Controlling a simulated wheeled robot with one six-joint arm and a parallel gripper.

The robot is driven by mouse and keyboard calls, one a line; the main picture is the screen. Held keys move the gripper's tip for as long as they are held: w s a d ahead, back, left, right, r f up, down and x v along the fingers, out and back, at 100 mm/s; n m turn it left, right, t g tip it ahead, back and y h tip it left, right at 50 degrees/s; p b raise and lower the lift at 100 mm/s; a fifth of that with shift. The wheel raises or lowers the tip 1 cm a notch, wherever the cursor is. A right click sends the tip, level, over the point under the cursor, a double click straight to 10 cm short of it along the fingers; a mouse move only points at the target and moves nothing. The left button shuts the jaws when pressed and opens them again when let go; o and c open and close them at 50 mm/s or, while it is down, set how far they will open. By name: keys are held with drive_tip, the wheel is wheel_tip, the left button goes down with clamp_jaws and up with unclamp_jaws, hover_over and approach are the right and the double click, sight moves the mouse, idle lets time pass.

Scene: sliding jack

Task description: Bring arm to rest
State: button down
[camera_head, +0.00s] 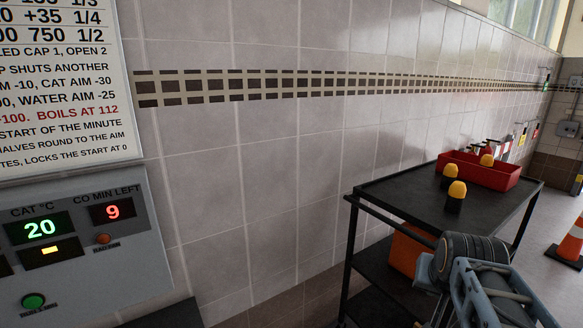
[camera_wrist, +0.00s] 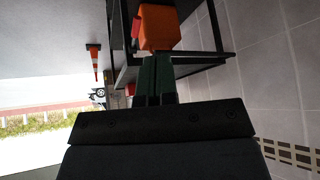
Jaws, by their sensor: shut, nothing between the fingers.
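My arm (camera_head: 485,285) reaches in from the lower right in the head view, in front of the black cart. My gripper (camera_wrist: 157,58) shows in the wrist view as two dark fingers side by side, shut and empty. In that view the fingertips overlap the lower edge of the orange box, but whether they touch it cannot be told. In the head view the fingers cannot be made out.
The black cart (camera_head: 400,188) stands by the tiled wall, with a red tray (camera_head: 500,174) and yellow-capped items (camera_head: 456,190) on top. An orange box (camera_head: 405,252) sits lower in it. A control panel (camera_head: 75,245) is at left, a traffic cone (camera_head: 571,242) at right.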

drive_tip(key=s+a+f+n+g+y+b, duration=0.1)
drive_tip(key=s+a+f+n+b, duration=0.1)
drive_tip(key=a+f, duration=0.5)
drive_tip(key=s+a+f+n+g+y+b, duration=0.1)
drive_tip(key=s+a+f+n+y+b, duration=0.1)
drive_tip(key=a+f+n, duration=0.2)
drive_tip(key=shift+s+a+f+b, duration=0.2)
drive_tip(key=shift+a+f+b, duration=0.15)
drive_tip(key=shift+a+f, duration=1.5)
drive_tip(key=shift+d, duration=0.1)
